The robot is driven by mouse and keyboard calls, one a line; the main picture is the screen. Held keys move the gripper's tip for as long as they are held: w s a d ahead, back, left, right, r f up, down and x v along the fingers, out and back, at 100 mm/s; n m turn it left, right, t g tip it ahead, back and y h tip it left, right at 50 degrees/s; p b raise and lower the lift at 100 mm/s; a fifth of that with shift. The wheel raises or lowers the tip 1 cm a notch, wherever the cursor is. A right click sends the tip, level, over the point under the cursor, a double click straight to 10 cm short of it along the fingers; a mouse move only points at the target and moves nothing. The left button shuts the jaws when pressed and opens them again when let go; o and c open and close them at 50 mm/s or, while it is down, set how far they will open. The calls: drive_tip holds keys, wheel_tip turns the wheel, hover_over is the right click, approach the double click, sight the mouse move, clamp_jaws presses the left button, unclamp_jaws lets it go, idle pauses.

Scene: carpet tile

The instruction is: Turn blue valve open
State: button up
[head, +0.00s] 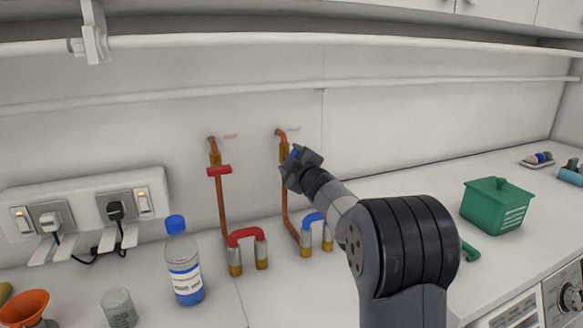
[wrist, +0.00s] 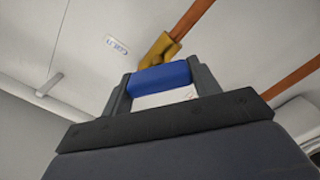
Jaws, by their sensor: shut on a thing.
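The blue valve (head: 294,153) is on the right copper pipe (head: 286,207) on the back wall, and my gripper mostly hides it in the head view. In the wrist view its blue handle (wrist: 158,77) lies between my two fingers, in front of the brass valve body (wrist: 160,50). My gripper (head: 298,160) is shut on this handle, and it also shows in the wrist view (wrist: 163,84). The exact turn of the handle relative to the pipe is hard to tell.
A red valve handle (head: 219,171) sits crosswise on the left pipe. Red (head: 247,236) and blue (head: 315,220) bent pipe pieces stand on the counter below. A bottle (head: 184,268) stands front left, a green box (head: 495,207) right. A rail (head: 260,40) runs above.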

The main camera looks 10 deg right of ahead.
drive_tip(key=n+b, duration=0.3)
drive_tip(key=n, duration=0.4)
drive_tip(key=shift+f, duration=0.15)
idle(0.6)
drive_tip(key=o, duration=1)
drive_tip(key=shift+s, duration=0.1)
drive_tip(key=s+d+b, duration=0.2)
drive_tip(key=s, duration=0.8)
drive_tip(key=shift+s, duration=0.2)
drive_tip(key=w, duration=0.3)
drive_tip(key=w+a+p, duration=0.1)
drive_tip(key=w, duration=0.3)
drive_tip(key=w+a+p, duration=0.1)
drive_tip(key=w, duration=0.2)
drive_tip(key=shift+w, duration=0.35)
